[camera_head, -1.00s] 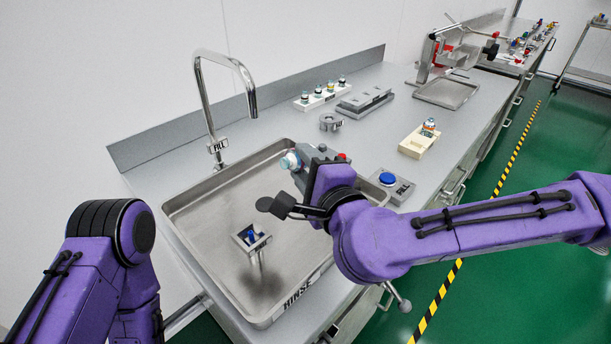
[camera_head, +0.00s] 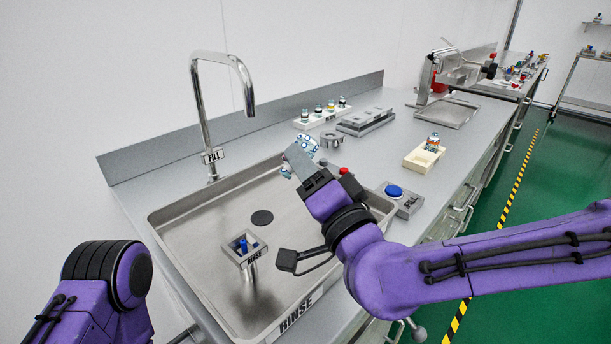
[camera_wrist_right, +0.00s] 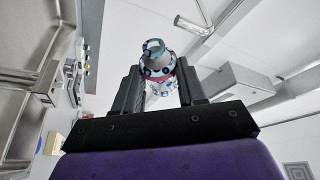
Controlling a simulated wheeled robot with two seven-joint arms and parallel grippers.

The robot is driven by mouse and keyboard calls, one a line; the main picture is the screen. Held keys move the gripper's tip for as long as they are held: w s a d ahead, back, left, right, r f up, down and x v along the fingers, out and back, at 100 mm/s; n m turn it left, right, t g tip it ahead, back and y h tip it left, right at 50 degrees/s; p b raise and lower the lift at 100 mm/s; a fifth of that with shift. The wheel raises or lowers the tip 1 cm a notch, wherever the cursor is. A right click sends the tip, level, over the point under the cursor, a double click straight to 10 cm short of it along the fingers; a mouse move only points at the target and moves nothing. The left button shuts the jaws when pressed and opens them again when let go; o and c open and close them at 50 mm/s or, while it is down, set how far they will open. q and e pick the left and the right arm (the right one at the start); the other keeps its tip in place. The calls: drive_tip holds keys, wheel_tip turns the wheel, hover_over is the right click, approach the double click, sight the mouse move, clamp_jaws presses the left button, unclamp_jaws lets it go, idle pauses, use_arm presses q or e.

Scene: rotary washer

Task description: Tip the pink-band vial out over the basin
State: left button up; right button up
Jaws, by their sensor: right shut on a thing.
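My right gripper (camera_head: 303,160) is shut on a vial (camera_head: 308,145) above the far right part of the steel basin (camera_head: 190,222). The vial is white with teal and dark spots, partly hidden by the fingers in the head view. In the right wrist view the vial (camera_wrist_right: 157,62) sits between the two fingers (camera_wrist_right: 158,88), its teal-rimmed round end beyond them. A pinkish-purple tint shows around it there. The vial looks tilted with the rolled wrist, but I cannot tell whether liquid is leaving it. My left gripper is out of view; only its arm shows.
A rinse fixture (camera_head: 244,249) with a blue centre stands in the basin near a dark drain (camera_head: 262,217). A tall faucet (camera_head: 203,110) rises behind. A blue button (camera_head: 394,191), a vial rack (camera_head: 321,116), a grey block (camera_head: 365,121) and a cream holder (camera_head: 424,157) are on the counter.

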sight(306, 150)
idle(0.5)
wheel_tip(306, 150, up, 3)
drive_tip(key=m+g+p, duration=0.2)
drive_tip(key=m+p, duration=0.4)
drive_tip(key=p, duration=0.1)
drive_tip(key=m+g+p, duration=0.3)
drive_tip(key=m+p, duration=0.3)
drive_tip(key=m, duration=0.1)
drive_tip(key=m+g+p, duration=0.3)
drive_tip(key=m+p, duration=0.3)
drive_tip(key=p, duration=0.1)
drive_tip(key=shift+r+m+p, duration=0.15)
drive_tip(key=shift+m+p, duration=0.2)
drive_tip(key=shift+m, duration=0.05)
drive_tip(key=shift+m+g+y, duration=0.3)
drive_tip(key=shift+m+g, duration=0.2)
drive_tip(key=shift+m, duration=0.1)
drive_tip(key=shift+s+f, duration=0.1)
drive_tip(key=shift+f, duration=0.1)
